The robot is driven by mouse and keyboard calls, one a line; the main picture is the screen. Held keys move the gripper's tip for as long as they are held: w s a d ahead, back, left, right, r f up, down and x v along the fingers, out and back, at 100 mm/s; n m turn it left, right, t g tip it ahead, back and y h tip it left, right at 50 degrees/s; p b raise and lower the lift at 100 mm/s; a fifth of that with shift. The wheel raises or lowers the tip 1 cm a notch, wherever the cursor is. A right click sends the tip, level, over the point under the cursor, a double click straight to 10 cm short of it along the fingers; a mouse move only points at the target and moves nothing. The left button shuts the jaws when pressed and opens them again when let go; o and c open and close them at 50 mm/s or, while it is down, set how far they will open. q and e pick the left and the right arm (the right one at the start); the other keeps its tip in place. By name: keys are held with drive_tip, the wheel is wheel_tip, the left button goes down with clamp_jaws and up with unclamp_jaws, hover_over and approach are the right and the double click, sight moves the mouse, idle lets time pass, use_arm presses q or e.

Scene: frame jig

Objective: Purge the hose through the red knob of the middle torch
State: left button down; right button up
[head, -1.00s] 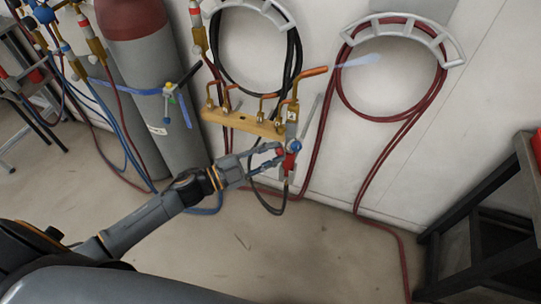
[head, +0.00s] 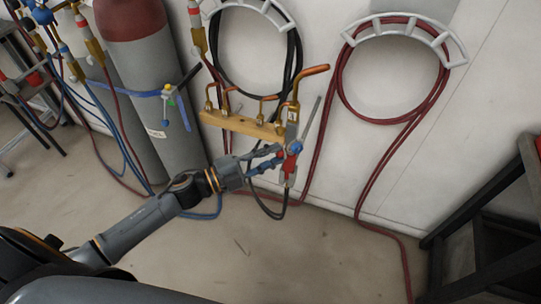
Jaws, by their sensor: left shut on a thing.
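A torch (head: 292,118) with a bent copper tip (head: 313,71) hangs upright at the right end of a yellow-brown rack (head: 240,123). Low on its body are a blue knob (head: 296,146) and a red knob (head: 289,164). My left gripper (head: 281,158) reaches in from the left, with its fingers shut at the red knob, which they partly hide. No plume shows at the copper tip. A dark hose (head: 277,215) loops below the torch. My right gripper is not in view.
Coiled hoses hang on wall holders, a black one (head: 223,63) and a dark red one (head: 343,98). Grey cylinders with a blue strap (head: 148,94) stand at the left. A dark bench (head: 478,213) stands at the right.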

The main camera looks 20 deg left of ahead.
use_arm(q)
drive_tip(key=c, duration=1.1)
unclamp_jaws()
drive_tip(key=shift+s, duration=0.1)
drive_tip(key=v, duration=1.2)
